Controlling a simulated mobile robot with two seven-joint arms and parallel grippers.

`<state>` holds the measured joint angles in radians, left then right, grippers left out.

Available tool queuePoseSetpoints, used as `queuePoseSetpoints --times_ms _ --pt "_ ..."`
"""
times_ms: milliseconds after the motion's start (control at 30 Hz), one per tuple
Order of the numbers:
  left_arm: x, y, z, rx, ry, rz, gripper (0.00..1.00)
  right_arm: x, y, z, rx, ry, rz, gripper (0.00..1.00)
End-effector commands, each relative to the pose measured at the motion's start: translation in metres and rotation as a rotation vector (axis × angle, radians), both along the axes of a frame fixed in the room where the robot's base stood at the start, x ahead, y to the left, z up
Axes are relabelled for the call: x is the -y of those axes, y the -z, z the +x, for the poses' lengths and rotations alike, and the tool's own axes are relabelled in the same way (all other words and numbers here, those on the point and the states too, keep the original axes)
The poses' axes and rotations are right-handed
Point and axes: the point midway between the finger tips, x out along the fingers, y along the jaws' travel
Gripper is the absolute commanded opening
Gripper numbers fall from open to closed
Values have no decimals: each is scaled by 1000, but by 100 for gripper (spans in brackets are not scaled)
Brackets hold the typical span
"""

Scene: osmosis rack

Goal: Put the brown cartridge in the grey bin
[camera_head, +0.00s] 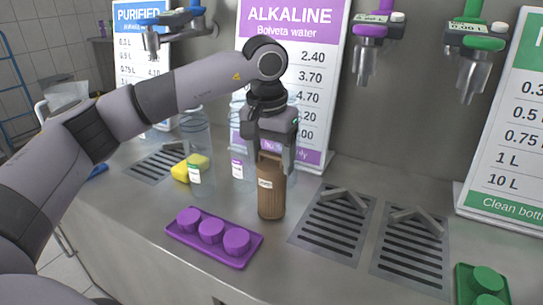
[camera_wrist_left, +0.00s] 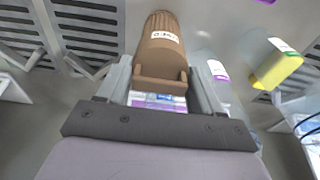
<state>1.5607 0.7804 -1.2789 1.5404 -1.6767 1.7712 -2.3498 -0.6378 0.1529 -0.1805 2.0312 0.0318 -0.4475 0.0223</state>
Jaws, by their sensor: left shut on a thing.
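The brown cartridge (camera_head: 271,192) is an upright ribbed cylinder with a small white label and a handle on top. It is at the middle of the steel counter, behind the purple tray. My left gripper (camera_head: 273,158) comes down from above and is shut on its handle. In the left wrist view the cartridge (camera_wrist_left: 158,48) sits between the fingers of the left gripper (camera_wrist_left: 160,85). I cannot tell whether its base touches the counter. My right gripper is not in view. I see no bin that I can make out as grey.
A purple tray (camera_head: 190,239) with purple caps (camera_head: 211,230) lies in front. Drain grates (camera_head: 333,224) are to the right, with a green tray (camera_head: 463,291) at the front right. Dispenser taps (camera_head: 366,60) hang above.

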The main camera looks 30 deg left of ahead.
Motion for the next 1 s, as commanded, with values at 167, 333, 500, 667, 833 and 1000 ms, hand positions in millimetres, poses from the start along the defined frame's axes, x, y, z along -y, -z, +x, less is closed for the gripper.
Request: queuePoseSetpoints --times_ms 167,333,500,667,833,1000 --pt "0 3 0 0 0 0 69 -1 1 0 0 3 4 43" --pt "0 3 0 0 0 0 91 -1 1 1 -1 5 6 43" --pt "0 2 0 0 1 0 91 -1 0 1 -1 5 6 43" --pt "1 -9 0 3 1 -1 91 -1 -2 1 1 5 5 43" --pt "1 -42 -4 5 1 -2 91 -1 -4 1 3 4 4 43" --pt "1 -79 -8 5 1 -2 91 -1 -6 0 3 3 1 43"
